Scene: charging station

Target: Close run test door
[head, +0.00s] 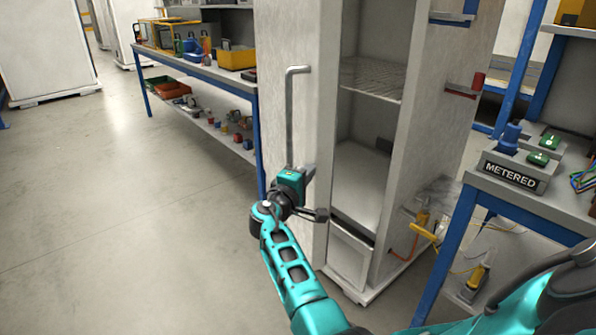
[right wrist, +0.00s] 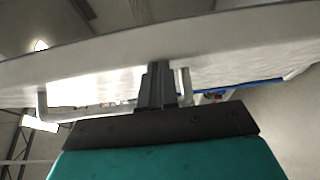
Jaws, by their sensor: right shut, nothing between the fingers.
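The run test door (head: 272,55) is a tall pale panel with a long upright bar handle (head: 290,115). It stands open on the left side of a pale cabinet (head: 440,95), and the inside shows. My right gripper (head: 309,173) is shut and empty, by the door at the lower end of the handle. In the right wrist view the closed fingers (right wrist: 157,72) point at the pale door edge (right wrist: 90,58), very close to it; I cannot tell whether they touch. My left gripper is not in view.
Inside the cabinet are a wire shelf (head: 372,77) and a lower pale surface (head: 360,183). A blue-legged bench (head: 205,70) with bins stands behind at left. A bench with a METERED box (head: 513,173) stands close at right. The floor (head: 130,210) at left is clear.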

